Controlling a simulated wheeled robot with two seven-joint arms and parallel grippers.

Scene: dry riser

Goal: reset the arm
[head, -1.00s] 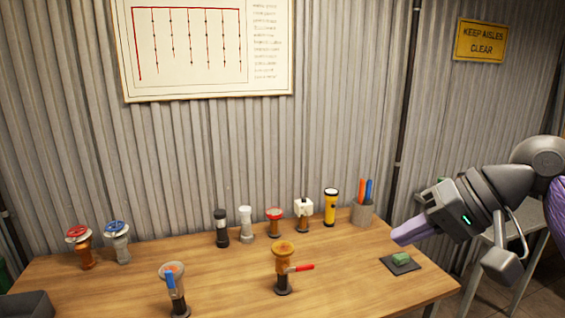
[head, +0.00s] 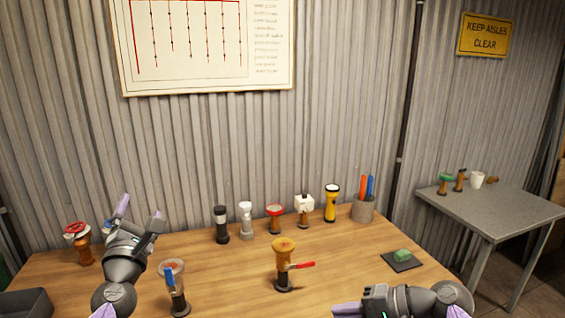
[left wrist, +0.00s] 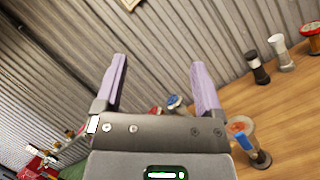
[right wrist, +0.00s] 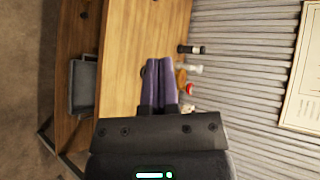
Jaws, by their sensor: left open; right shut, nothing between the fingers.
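My left gripper (head: 140,212) is raised over the left part of the wooden table (head: 225,285), fingers pointing up and spread with nothing between them. In the left wrist view its two purple fingers (left wrist: 158,62) stand wide apart. My right gripper (head: 340,311) is low at the front right of the table, pointing left. In the right wrist view its purple fingers (right wrist: 160,65) are together and hold nothing. The left gripper hides the blue-wheel valve in the head view; its blue wheel (left wrist: 174,101) shows in the left wrist view.
A blue-lever valve (head: 174,290) stands close right of my left arm. A red-lever valve (head: 283,262) stands mid-table. A red-wheel valve (head: 79,243), several fittings, a yellow flashlight (head: 331,203) and a pen cup (head: 363,209) line the back. A dark pad (head: 402,262) lies at right.

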